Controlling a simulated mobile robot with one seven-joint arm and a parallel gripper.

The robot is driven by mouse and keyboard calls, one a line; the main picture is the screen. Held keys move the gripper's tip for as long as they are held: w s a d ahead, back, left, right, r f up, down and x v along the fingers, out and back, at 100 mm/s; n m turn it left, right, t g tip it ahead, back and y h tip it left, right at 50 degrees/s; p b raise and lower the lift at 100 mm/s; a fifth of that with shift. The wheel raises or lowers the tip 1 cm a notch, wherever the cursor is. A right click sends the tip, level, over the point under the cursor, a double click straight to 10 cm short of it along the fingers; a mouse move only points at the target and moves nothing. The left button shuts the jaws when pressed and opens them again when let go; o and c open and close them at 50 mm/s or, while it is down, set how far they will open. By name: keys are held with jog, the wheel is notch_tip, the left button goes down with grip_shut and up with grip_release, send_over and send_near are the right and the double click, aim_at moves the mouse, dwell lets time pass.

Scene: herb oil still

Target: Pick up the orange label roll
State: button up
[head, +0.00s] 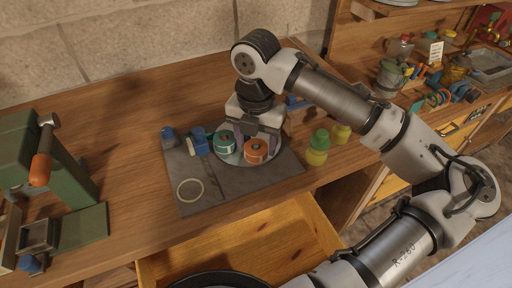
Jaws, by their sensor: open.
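The orange label roll (257,150) sits on a round pale plate (234,156) on a dark mat (205,166) on the wooden bench. A green roll (225,141) stands just left of it on the same plate. My gripper (255,136) points down from above, over the back of the plate. Its jaws are open. One finger is near the right side of the orange roll and the other is behind, near the green roll. Whether a finger touches either roll cannot be told.
Blue-capped pieces (197,140) and a pale ring (190,190) lie on the mat's left. Yellow-green bottles (318,148) stand right of the mat. A green press with an orange handle (41,165) stands at left. An open drawer (240,243) juts out in front. Bare bench lies behind the mat's left.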

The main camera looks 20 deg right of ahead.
jog(key=shift+f, duration=0.3)
jog(key=c, duration=0.7)
jog(key=shift+r, duration=0.1)
jog(key=shift+c, duration=0.2)
